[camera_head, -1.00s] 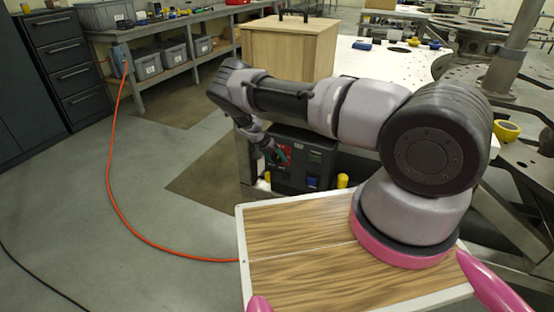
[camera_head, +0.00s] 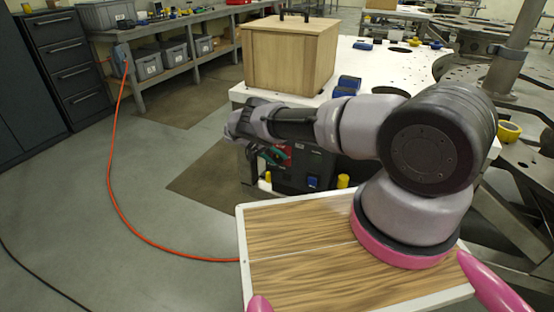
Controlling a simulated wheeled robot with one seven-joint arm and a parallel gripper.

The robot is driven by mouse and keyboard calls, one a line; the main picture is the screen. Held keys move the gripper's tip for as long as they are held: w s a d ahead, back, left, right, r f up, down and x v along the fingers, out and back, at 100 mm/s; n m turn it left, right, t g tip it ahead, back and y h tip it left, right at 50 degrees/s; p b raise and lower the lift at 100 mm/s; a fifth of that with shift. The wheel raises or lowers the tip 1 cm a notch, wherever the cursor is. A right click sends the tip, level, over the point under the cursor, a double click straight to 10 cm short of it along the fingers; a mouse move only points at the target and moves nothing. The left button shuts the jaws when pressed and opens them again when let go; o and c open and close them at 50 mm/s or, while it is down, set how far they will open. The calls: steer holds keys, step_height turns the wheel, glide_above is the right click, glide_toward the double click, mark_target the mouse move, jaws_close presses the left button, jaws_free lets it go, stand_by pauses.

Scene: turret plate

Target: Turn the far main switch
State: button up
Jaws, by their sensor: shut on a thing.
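A dark control box (camera_head: 325,170) stands low under the white table, left of my base. Its red switch plate (camera_head: 286,148), the main switch, faces me and is partly covered by my arm. My gripper (camera_head: 272,156) is at the left part of this plate, with dark and green parts showing. It is shut on the switch's handle, which is small and mostly hidden by the fingers and wrist. The handle's exact angle cannot be made out.
A wooden box (camera_head: 290,60) stands on the white table (camera_head: 385,62) above the control box. Yellow posts (camera_head: 343,181) stand by the control box. An orange cable (camera_head: 109,170) runs across the floor at left. The floor between is open.

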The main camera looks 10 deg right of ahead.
stand_by(0.3)
steer(key=o, duration=1.3)
steer(key=shift+d, duration=0.1)
steer(key=shift+o, duration=0.2)
steer(key=v, duration=1)
steer(key=shift+a+r, duration=0.25)
steer(key=shift+a, duration=0.05)
steer(key=shift+w, duration=0.1)
